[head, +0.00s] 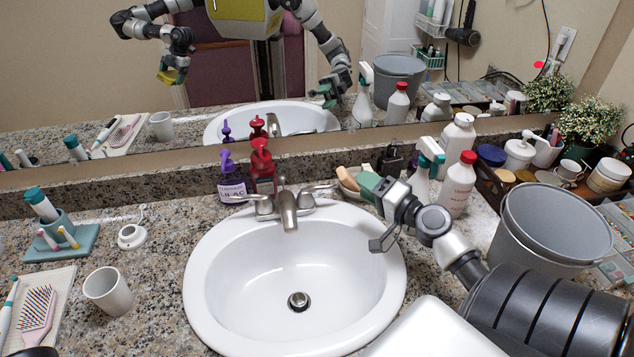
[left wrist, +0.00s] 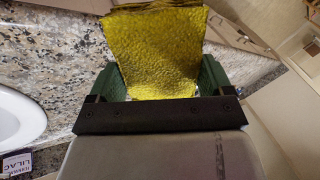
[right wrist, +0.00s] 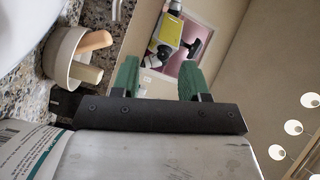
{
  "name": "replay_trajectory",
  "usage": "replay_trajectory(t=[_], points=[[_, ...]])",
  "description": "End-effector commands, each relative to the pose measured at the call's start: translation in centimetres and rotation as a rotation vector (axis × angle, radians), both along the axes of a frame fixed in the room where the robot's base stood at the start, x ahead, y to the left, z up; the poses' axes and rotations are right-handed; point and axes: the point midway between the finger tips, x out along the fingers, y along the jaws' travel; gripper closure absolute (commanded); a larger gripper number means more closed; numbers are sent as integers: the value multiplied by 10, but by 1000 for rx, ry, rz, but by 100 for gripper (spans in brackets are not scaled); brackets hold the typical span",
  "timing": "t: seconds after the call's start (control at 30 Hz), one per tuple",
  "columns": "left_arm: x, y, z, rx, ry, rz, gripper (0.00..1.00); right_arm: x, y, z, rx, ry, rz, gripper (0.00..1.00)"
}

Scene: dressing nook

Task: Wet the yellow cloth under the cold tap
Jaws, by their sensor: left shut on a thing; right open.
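The yellow cloth (left wrist: 155,50) is in my left gripper (left wrist: 163,88), between its green fingers in the left wrist view. In the head view, this gripper and the cloth show only as a mirror reflection at upper left. The chrome tap (head: 288,208) stands behind the white sink (head: 250,290), with a left handle (head: 255,202) and a right handle (head: 322,188). I cannot read any hot or cold mark. No water shows from the spout. My right gripper (head: 371,215) is open and empty above the sink's back right rim, right of the right handle; it also shows in the right wrist view (right wrist: 160,80).
A white cup (head: 108,291) stands left. The basin is empty.

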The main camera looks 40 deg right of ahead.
Motion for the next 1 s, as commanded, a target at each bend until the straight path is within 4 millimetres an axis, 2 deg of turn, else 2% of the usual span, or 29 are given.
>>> replay_trajectory(t=[0.03,0.6,0.83,1.0], points=[[0,0,-9,0,0,0,38,0,0,-9,0,0,0,55],[0,0,-64,0,0,0,38,0,0,-65,-1,0,1,55],[0,0,-64,0,0,0,38,8,1,-66,0,-1,1,55],[0,0,-56,0,0,0,38,37,3,-63,-1,-2,1,55]])
